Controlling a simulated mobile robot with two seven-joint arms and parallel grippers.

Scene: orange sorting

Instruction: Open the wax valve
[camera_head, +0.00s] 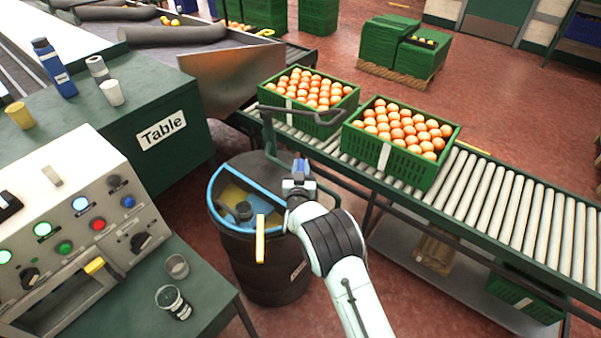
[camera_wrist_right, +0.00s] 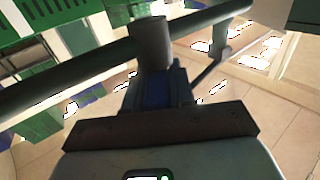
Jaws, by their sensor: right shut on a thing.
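My right gripper (camera_head: 298,168) reaches over the rim of a black barrel (camera_head: 270,270) with a blue inner edge. In the right wrist view my right gripper (camera_wrist_right: 155,85) is shut on a short dark post that stands on a dark pipe (camera_wrist_right: 75,80). The pipe crosses that view at a slant. I take this post to be the wax valve (camera_wrist_right: 150,42), though no label shows. The gripper hides most of it in the head view. My left gripper is not in view.
Dark pipework (camera_head: 268,135) rises behind the barrel. A roller conveyor (camera_head: 500,205) to the right carries green crates (camera_head: 430,172) of oranges. A control panel (camera_head: 75,225) and a green table (camera_head: 160,130) stand left.

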